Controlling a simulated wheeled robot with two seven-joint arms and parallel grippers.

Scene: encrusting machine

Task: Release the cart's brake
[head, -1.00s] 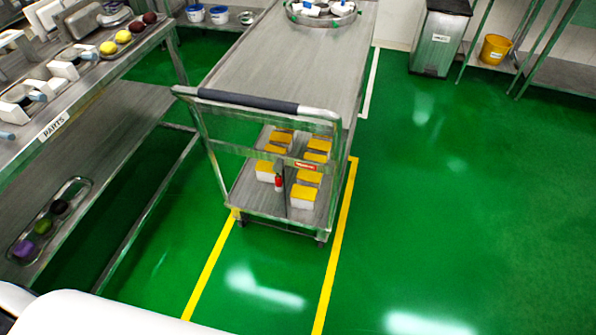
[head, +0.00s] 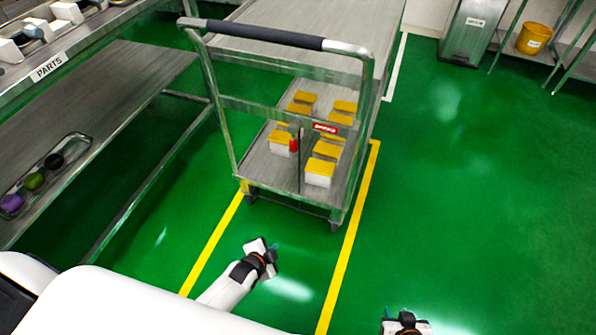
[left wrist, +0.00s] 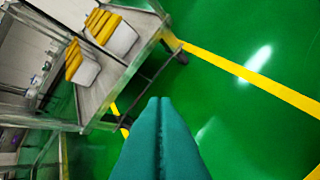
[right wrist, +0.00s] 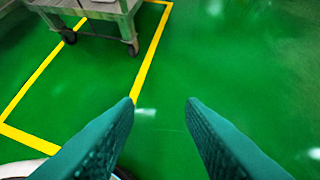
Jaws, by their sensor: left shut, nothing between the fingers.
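The metal cart (head: 262,172) stands ahead of me in the head view, with a dark-gripped push handle (head: 265,34) facing me. A small red-tipped lever (head: 293,145) stands on a dark upright post at the cart's near end, beside a red label (head: 325,128). My left gripper (head: 268,250) is shut and empty, low in front of the cart and apart from it. In the left wrist view its fingertips (left wrist: 160,100) are together, with the cart (left wrist: 108,98) at upper left. My right gripper (head: 407,322) is open and empty over the floor; its fingers (right wrist: 160,102) are spread.
White boxes with yellow lids (head: 320,172) sit on the cart's lower shelf. Yellow floor lines (head: 345,262) run beside the cart. A parts shelf (head: 110,95) stands at left. A bin (head: 470,32) and a yellow bucket (head: 534,38) stand at back right. The right floor is clear.

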